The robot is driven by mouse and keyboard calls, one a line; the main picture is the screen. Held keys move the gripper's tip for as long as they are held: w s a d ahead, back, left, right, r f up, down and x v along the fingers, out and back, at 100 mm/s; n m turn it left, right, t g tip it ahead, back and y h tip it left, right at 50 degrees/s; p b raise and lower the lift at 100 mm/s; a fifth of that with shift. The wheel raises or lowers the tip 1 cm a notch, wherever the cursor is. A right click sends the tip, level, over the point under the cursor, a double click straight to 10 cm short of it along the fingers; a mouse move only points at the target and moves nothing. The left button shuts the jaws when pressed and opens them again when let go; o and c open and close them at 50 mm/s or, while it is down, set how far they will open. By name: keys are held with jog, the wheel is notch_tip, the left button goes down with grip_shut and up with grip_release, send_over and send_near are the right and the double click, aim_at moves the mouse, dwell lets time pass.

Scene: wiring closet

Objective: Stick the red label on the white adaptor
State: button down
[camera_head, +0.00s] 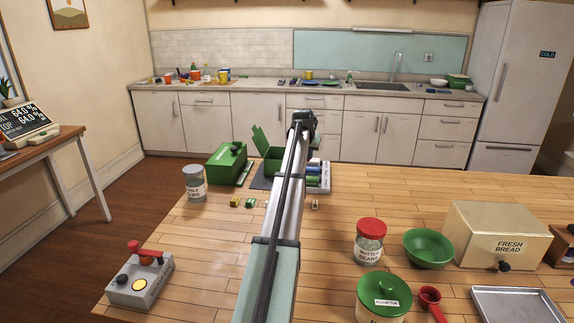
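My arm reaches away from me across the wooden table, and my gripper (303,120) is at its far end, above the table's back edge. The gripper is small and dark, and I cannot tell whether its fingers are open or shut, or whether they hold anything. I cannot make out a red label or a white adaptor for certain. Small blocks with pale and yellowish parts (235,202) lie on the table left of the arm, and another small block (315,204) lies right of it; their details are too small to tell. The arm hides part of the table's middle.
Behind the blocks are a green box (227,161) and an open green box (258,138), partly behind my arm. A red-lidded jar (369,243), green bowl (429,248) and bread bin (497,234) stand right. The right-back table is clear.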

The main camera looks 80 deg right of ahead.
jog(key=s+d+r, duration=0.2)
jog(key=d, duration=0.3)
jog(key=s+d+r+n+t, duration=0.1)
jog(key=d+r, duration=0.1)
jog(key=d, duration=0.4)
jog(key=shift+s+d+r+n, duration=0.3)
jog(key=shift+s+r, duration=0.05)
jog(key=shift+s, duration=0.05)
jog(key=shift+f, duration=4.65)
jog(key=shift+f, duration=0.5)
jog(key=c, duration=1.3)
grip_release()
jog(key=shift+a+r, duration=0.1)
jog(key=shift+r, duration=0.05)
jog(key=v, duration=1.3)
jog(key=shift+a+r, duration=0.1)
jog(key=shift+r, duration=0.2)
